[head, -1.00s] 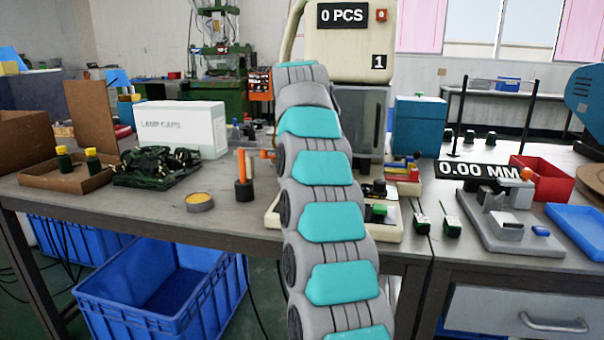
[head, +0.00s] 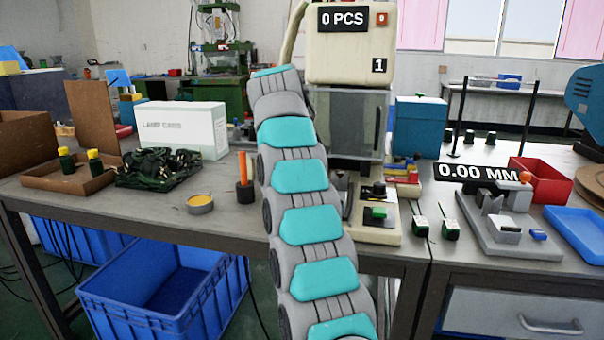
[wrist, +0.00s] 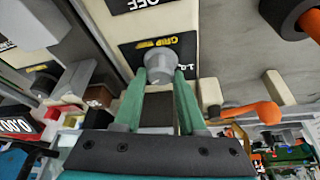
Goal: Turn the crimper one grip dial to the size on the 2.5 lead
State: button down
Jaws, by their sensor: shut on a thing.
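Crimper one (head: 350,50) is the cream machine marked "1", with a "0 PCS" display, on the bench in the head view. A partly covered white number beside the dial seems to read 1.0. My gripper (wrist: 162,78) has its green fingers shut on the dial, one on each side. In the head view my arm hides the gripper and dial.
A lever with an orange end (wrist: 262,112) is close to the right of my fingers. An "OFF" display (wrist: 140,3) is above the dial. A gauge reading "0.00 MM" (head: 482,173) and a red bin (head: 545,182) stand to the right. A white box (head: 180,128) is to the left.

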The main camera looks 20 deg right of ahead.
jog(key=shift+c, duration=2.4)
grip_release()
jog(key=shift+r, duration=0.15)
